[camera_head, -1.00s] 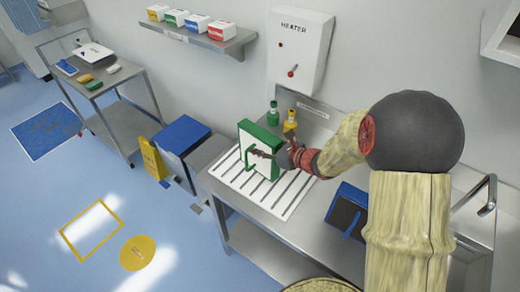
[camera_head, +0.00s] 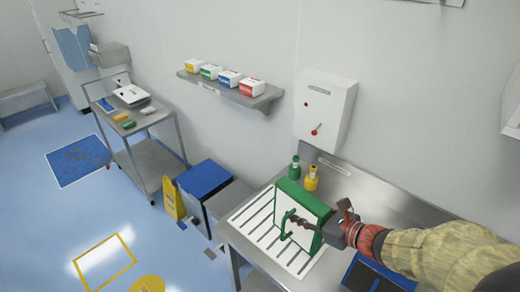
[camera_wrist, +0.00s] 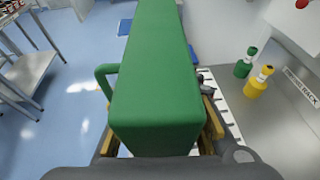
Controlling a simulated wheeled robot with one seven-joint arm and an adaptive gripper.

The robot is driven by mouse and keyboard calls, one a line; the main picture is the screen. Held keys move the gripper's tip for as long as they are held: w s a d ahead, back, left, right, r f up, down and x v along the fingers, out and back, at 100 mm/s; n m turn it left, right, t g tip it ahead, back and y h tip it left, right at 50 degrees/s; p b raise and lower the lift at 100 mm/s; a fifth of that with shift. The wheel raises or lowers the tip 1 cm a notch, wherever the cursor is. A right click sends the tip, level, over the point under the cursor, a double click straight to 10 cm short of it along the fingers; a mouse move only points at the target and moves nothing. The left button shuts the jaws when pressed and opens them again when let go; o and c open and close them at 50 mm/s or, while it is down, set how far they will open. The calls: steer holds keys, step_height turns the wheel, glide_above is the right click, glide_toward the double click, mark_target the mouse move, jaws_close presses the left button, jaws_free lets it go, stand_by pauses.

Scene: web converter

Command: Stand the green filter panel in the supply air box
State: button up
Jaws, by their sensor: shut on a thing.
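The green filter panel (camera_head: 305,213) has a green frame, a pale face and a green handle (camera_head: 290,222). It stands upright over the white slatted rack (camera_head: 254,228) on the steel bench; I cannot tell whether its bottom touches the slats. My gripper (camera_head: 322,229) is shut on the panel from its right side, with a finger across the pale face. In the wrist view the panel's green edge (camera_wrist: 155,85) fills the middle, between the fingers. I cannot make out the supply air box in these views.
A green bottle (camera_head: 294,168) and a yellow bottle (camera_head: 311,180) stand close behind the panel. A blue-framed dark panel (camera_head: 376,277) lies at the bench front. A white wall box (camera_head: 325,110) hangs above. A blue-lidded bin (camera_head: 205,177) and yellow sign (camera_head: 172,198) stand left.

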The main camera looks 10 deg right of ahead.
steer(key=shift+d, duration=0.2)
steer(key=w+d+m+t+h+b, duration=0.1)
steer(key=w+d+m+h+b, duration=0.2)
steer(key=w+d, duration=0.55)
steer(key=w+a+f+b, duration=0.2)
steer(key=w+a+f, duration=0.4)
steer(key=a+f, duration=0.4)
steer(key=shift+w+a, duration=0.35)
steer(key=shift+a, duration=0.7)
